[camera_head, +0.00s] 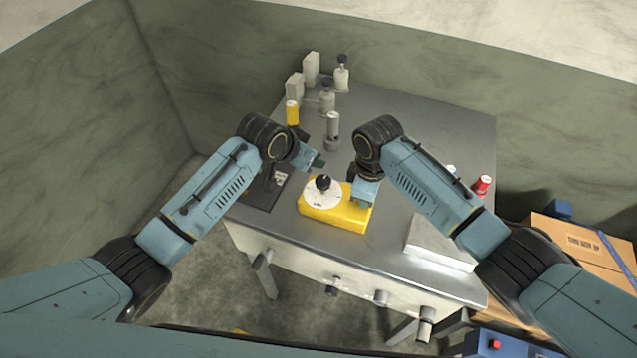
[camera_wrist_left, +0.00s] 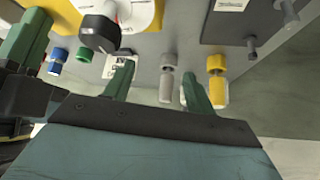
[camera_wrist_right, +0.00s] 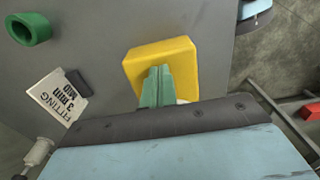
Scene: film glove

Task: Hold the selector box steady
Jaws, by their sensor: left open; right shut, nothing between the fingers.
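The yellow selector box (camera_head: 345,216) lies near the front of the grey table, with a white dial (camera_head: 312,196) and a black knob (camera_head: 323,183) on top. My right gripper (camera_head: 358,204) is shut and empty, pointing down at the box's right end; I cannot tell whether it touches. In the right wrist view its green fingers (camera_wrist_right: 158,70) overlap the yellow box (camera_wrist_right: 165,48). My left gripper (camera_head: 318,163) is open and empty, behind the dial. In the left wrist view the box (camera_wrist_left: 62,10) and knob (camera_wrist_left: 99,32) show beyond the open fingers (camera_wrist_left: 158,70).
A dark mat (camera_head: 262,193) lies left of the box. A pale slab (camera_head: 440,243) lies at the front right, and a red can (camera_head: 481,186) stands at the right edge. Bottles and pale blocks (camera_head: 311,68) stand at the back left. The back right tabletop is clear.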

